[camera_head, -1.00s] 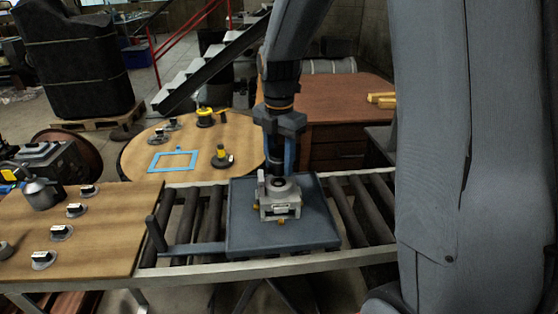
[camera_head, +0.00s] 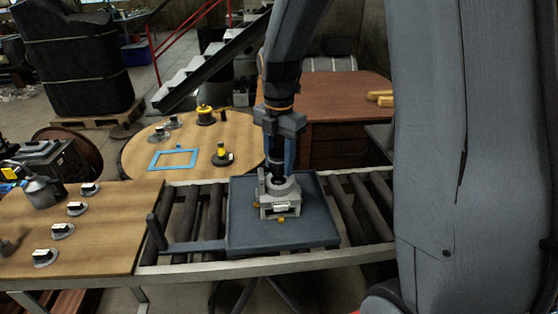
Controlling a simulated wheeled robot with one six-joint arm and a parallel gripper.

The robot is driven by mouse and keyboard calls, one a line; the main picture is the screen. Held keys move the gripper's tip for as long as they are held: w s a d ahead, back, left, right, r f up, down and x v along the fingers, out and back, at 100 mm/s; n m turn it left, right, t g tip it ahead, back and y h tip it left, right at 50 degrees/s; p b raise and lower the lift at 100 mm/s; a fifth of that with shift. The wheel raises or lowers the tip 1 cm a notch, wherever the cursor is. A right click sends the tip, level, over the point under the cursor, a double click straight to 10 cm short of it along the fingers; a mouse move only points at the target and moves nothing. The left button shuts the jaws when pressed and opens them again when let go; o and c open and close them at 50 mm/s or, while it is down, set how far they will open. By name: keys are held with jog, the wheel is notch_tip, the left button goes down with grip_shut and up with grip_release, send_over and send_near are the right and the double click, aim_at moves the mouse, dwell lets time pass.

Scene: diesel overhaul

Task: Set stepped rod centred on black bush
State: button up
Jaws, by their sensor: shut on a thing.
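My gripper (camera_head: 279,148) points straight down over the blue-grey tray (camera_head: 245,235) on the roller conveyor. It is shut on a dark upright piece, which I take to be the stepped rod (camera_head: 276,166). The rod's lower end is at the rear left of a grey ring on top of a small grey block (camera_head: 280,210) on the tray. I cannot tell whether the rod touches it or is centred. The black bush is not clearly visible; the rod and ring may hide it.
Rollers (camera_head: 355,210) lie bare either side of the tray. A wooden board (camera_head: 100,230) at left carries several small black-and-white knobs and a grey pot (camera_head: 42,190). Behind, a round table (camera_head: 135,155) holds a blue frame (camera_head: 173,159) and yellow-and-black parts. A brown desk (camera_head: 335,105) stands beyond.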

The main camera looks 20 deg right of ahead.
jog(key=shift+f, duration=1.1)
dwell(0.6)
jog(key=o, duration=1.5)
notch_tip(320, 180, up, 9)
jog(key=p, duration=0.7)
jog(key=shift+s, duration=0.1)
